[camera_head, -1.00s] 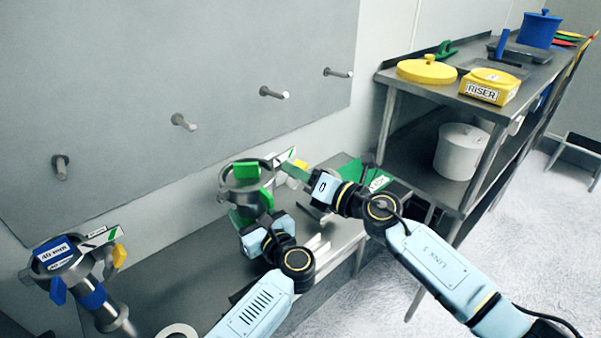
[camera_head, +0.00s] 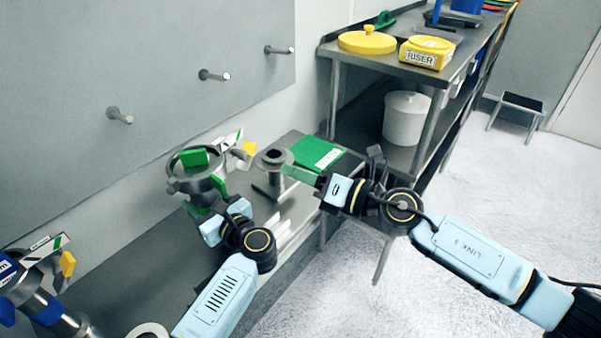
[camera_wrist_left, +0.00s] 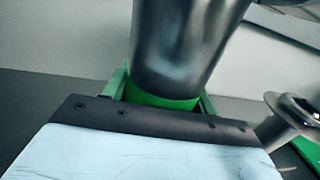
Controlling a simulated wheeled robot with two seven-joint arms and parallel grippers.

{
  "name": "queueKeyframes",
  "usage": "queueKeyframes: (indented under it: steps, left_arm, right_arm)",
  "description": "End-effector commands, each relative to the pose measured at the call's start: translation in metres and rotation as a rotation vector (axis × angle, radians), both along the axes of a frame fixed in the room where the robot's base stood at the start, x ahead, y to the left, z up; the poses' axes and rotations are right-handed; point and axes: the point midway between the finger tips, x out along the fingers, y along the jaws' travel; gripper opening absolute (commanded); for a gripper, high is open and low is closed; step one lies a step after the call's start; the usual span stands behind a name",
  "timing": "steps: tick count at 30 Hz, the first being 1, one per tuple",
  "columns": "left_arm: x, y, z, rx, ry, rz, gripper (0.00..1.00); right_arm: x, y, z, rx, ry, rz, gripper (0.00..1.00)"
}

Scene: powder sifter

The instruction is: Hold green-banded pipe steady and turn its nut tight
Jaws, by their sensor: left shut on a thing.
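The green-banded pipe stands upright at the left middle of the head view, with a round clamp (camera_head: 178,184) at its top. Its metal body (camera_wrist_left: 185,45) and green band (camera_wrist_left: 165,101) fill the middle of the left wrist view. My left gripper (camera_wrist_left: 163,95) is shut around the pipe at the band, a green finger on each side. The clamp's yellow nut (camera_head: 243,150) sits at its right side, beside a white bar with a green mark. My right gripper (camera_head: 296,174) is right of the nut, apart from it, near a flanged grey pipe piece (camera_head: 272,160); its jaw gap is unclear.
A blue-banded pipe (camera_head: 50,312) with its own yellow nut is at the lower left. A green labelled mat (camera_head: 318,154) lies on the bench behind my right gripper. A steel shelf (camera_head: 385,70) with yellow items stands at the back right. Wall pegs project at the upper left.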

Motion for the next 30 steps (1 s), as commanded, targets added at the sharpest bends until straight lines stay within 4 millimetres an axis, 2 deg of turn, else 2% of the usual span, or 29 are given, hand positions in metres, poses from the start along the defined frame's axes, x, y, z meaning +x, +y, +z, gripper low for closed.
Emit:
queueKeyframes:
  steps: [10, 11, 16, 25, 30]
  left_arm:
    - [0.0, 0.0, -0.001, 0.0, 0.001, 0.0, 0.07]
    - [0.0, 0.0, -0.001, 0.0, 0.001, 0.0, 0.6]
    - [0.0, 0.0, -0.001, 0.0, 0.001, 0.0, 0.82]
    - [-0.001, -0.002, 0.0, -0.001, 0.001, -0.001, 0.82]
    - [-0.014, -0.017, -0.001, -0.004, 0.003, -0.002, 0.82]
  right_arm:
    - [0.0, 0.0, 0.0, 0.0, 0.0, 0.0, 0.3]
    - [0.0, 0.0, 0.0, 0.0, 0.0, 0.0, 0.3]
    - [0.0, 0.0, 0.0, 0.0, 0.0, 0.0, 0.3]
    - [0.0, 0.0, 0.0, 0.0, 0.0, 0.0, 0.3]
    - [0.0, 0.0, 0.0, 0.001, 0.0, 0.001, 0.3]
